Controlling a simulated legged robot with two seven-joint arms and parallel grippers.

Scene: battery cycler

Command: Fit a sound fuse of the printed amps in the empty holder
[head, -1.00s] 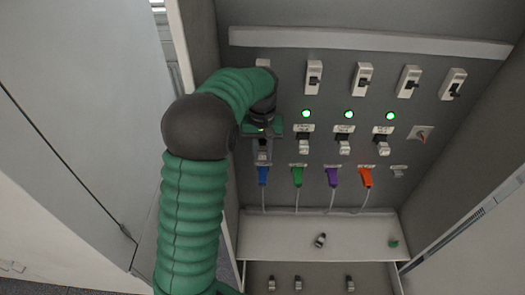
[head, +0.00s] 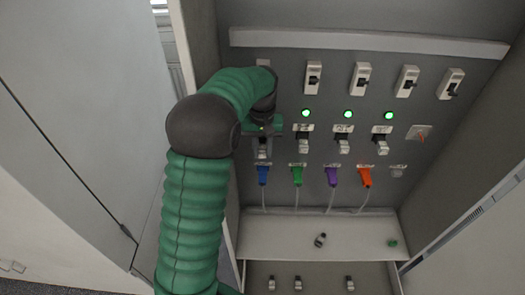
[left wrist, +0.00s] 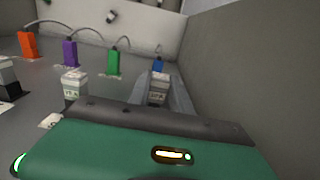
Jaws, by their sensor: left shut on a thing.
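My left gripper (head: 263,139) is at the leftmost fuse holder in the row on the back panel, and its arm partly covers that spot. In the left wrist view its fingers (left wrist: 160,95) are shut on a pale, labelled fuse (left wrist: 158,88). The print on it is too small to read, and how deep it sits in the holder is hidden. Three other fuses sit in holders to the right: one (head: 303,146), another (head: 342,146) and a third (head: 381,147). My right gripper is not in view.
Blue (head: 263,175), green (head: 297,176), purple (head: 331,177) and orange (head: 365,177) plugs hang below. A loose fuse (head: 320,240) and a green piece (head: 392,243) lie on the ledge (head: 275,232). Three fuses stand in the lower tray, one at left (head: 271,283). The cabinet's left wall is close to my arm.

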